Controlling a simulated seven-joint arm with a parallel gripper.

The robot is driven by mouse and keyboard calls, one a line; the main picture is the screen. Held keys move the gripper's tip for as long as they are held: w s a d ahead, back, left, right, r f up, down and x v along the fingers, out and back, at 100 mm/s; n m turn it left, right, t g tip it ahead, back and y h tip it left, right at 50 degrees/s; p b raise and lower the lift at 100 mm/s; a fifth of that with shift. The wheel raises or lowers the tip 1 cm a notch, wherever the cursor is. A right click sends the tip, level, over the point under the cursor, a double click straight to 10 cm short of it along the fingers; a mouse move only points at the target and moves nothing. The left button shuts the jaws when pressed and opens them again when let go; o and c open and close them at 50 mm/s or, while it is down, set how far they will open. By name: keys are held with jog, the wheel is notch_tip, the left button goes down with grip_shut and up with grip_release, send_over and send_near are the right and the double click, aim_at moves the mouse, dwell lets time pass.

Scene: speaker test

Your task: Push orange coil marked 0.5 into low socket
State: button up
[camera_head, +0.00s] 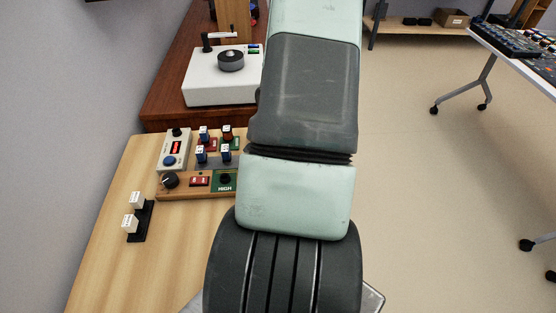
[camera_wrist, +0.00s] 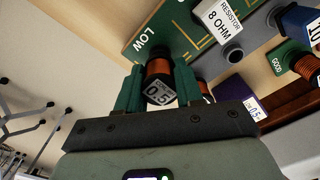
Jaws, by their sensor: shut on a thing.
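The orange coil (camera_wrist: 160,67) has a dark cap marked 0.5 and sits between the green fingers of my gripper (camera_wrist: 159,84) in the wrist view. My gripper is shut on it. The far end of the coil points at a dark round socket (camera_wrist: 158,51) on the green panel marked LOW (camera_wrist: 147,42). The coil's end and the socket overlap in this view, so I cannot tell how deep it sits. In the head view my arm hides my gripper, the coil and the low socket.
A resistor marked 8 OHM (camera_wrist: 221,20) stands close to the low socket. A blue-topped part (camera_wrist: 299,25) and a green GOOD panel (camera_wrist: 286,57) are farther right. The wooden board (camera_head: 190,187) carries a HIGH panel (camera_head: 224,188). White blocks (camera_head: 131,222) stand at the left.

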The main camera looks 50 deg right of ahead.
jog(key=shift+f, duration=0.95)
dwell(1.4)
jog(key=o, duration=1.1)
jog(key=shift+r, duration=0.1)
jog(key=shift+r, duration=3.65)
